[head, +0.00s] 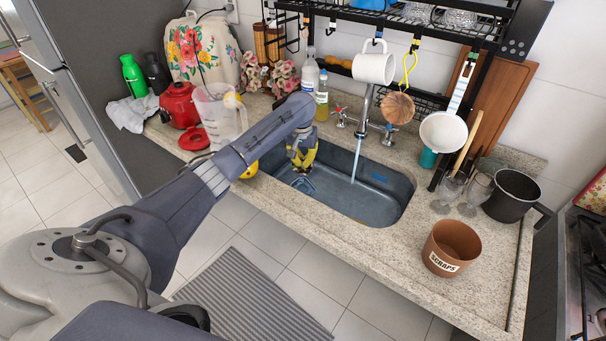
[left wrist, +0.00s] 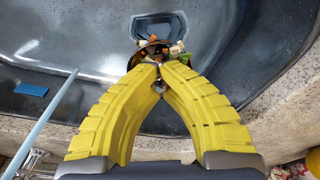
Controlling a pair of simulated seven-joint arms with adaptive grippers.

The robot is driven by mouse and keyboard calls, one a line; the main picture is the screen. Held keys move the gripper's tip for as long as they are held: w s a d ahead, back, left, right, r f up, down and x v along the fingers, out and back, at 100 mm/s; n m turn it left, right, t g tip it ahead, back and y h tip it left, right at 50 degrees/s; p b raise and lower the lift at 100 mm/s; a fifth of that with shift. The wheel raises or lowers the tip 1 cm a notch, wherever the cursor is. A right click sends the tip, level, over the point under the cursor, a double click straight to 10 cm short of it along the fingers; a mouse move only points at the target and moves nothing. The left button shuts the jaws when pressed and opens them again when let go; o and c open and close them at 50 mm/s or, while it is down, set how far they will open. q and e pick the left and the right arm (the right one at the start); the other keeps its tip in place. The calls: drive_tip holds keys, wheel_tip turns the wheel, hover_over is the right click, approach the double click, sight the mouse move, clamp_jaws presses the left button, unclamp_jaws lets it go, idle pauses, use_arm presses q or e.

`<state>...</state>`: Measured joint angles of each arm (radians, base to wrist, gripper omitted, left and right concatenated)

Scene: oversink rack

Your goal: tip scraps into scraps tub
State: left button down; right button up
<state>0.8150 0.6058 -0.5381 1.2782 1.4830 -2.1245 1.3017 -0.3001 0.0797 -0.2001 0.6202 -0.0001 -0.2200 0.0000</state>
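The brown scraps tub (head: 450,248), labelled SCRAPS, stands upright on the counter right of the sink. My left gripper (head: 300,168) reaches down into the left part of the sink. In the left wrist view its yellow fingers (left wrist: 158,76) come together at the tips on a small dark round strainer (left wrist: 143,52) holding orange, green and pale scraps. A small metal part shows between the fingertips. The strainer is by the recess in the sink floor; whether it is lifted clear I cannot tell. The fingers and arm hide part of it. My right gripper is not in view.
Water runs from the tap into the sink (head: 385,190). A black pot (head: 512,194) and glasses stand behind the tub. A white mug (head: 374,68) and a strainer ladle (head: 443,131) hang from the rack. The counter in front of the sink is clear.

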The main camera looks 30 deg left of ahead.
sight(303, 159)
use_arm(q)
wheel_tip(303, 159, up, 6)
drive_tip(key=shift+r, duration=0.25)
drive_tip(key=s+d+r, duration=0.2)
drive_tip(key=d+r, duration=0.1)
drive_tip(key=d, duration=0.5)
drive_tip(key=s+d+r, duration=0.2)
drive_tip(key=s+d, duration=0.1)
drive_tip(key=d, duration=0.5)
drive_tip(key=s+d+m, duration=0.2)
drive_tip(key=s+d, duration=0.3)
drive_tip(key=s, duration=0.3)
drive_tip(key=s+d+m, duration=0.2)
drive_tip(key=s+d, duration=0.2)
drive_tip(key=s, duration=0.4)
drive_tip(key=w+d+r+n, duration=0.1)
drive_tip(key=w+d+r, duration=0.25)
drive_tip(key=d, duration=0.75)
drive_tip(key=w+d+r+n+g, duration=0.1)
drive_tip(key=w+d+r+n, duration=0.2)
drive_tip(key=d, duration=0.8)
drive_tip(key=w+d+r, duration=0.3)
drive_tip(key=d+r, duration=0.2)
drive_tip(key=d, duration=0.7)
drive_tip(key=s+a+t+h, duration=0.4)
drive_tip(key=a+t+h, duration=0.3)
drive_tip(key=h, duration=1.3)
drive_tip(key=shift+s+a+n+t, duration=0.2)
drive_tip(key=shift+a+n+t, duration=0.1)
drive_tip(key=shift+a, duration=1.9)
